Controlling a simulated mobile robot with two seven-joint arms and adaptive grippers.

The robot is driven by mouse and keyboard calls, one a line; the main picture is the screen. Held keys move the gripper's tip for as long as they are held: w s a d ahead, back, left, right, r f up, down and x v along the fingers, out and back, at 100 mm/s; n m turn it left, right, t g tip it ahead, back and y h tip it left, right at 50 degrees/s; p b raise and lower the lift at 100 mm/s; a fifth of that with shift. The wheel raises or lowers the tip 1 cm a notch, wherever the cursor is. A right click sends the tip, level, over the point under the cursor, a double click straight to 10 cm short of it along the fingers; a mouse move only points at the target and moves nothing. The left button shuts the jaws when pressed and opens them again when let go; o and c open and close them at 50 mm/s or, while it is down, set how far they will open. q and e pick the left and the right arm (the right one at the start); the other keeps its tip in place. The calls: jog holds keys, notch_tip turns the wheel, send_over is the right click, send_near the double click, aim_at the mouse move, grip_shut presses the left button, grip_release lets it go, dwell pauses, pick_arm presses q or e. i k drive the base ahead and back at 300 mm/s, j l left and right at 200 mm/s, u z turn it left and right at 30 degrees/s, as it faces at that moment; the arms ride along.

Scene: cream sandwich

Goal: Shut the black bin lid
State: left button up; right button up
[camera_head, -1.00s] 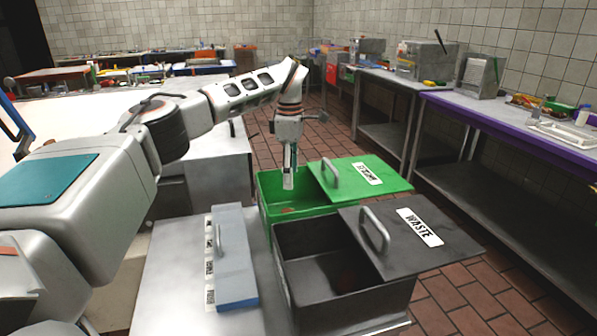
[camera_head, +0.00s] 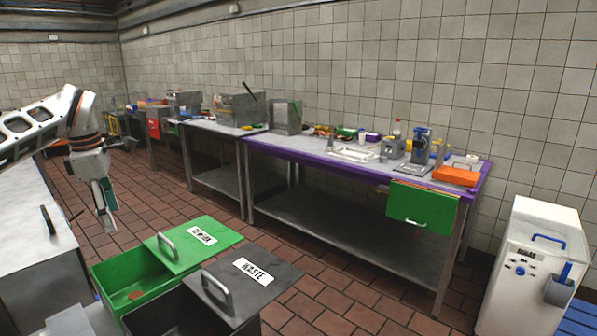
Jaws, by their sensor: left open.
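The black bin (camera_head: 172,318) stands at the bottom of the head view, partly cut off by the frame edge. Its black lid (camera_head: 283,272), with a WASTE label and a grey handle (camera_head: 217,291), is slid to the right, so the bin's left part is uncovered. My left gripper (camera_head: 106,217) hangs pointing down at the left, above and behind the bins. It is open with nothing seen in it, and it is clear of the black lid. My right gripper is not in view.
A green bin (camera_head: 112,284) with its lid (camera_head: 215,234) slid right stands behind the black bin. A purple-edged table (camera_head: 310,160) runs along the wall. A white machine (camera_head: 528,240) stands at the right. Brick-coloured floor between is clear.

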aim_at(236, 286)
jog(key=k+l, duration=0.7)
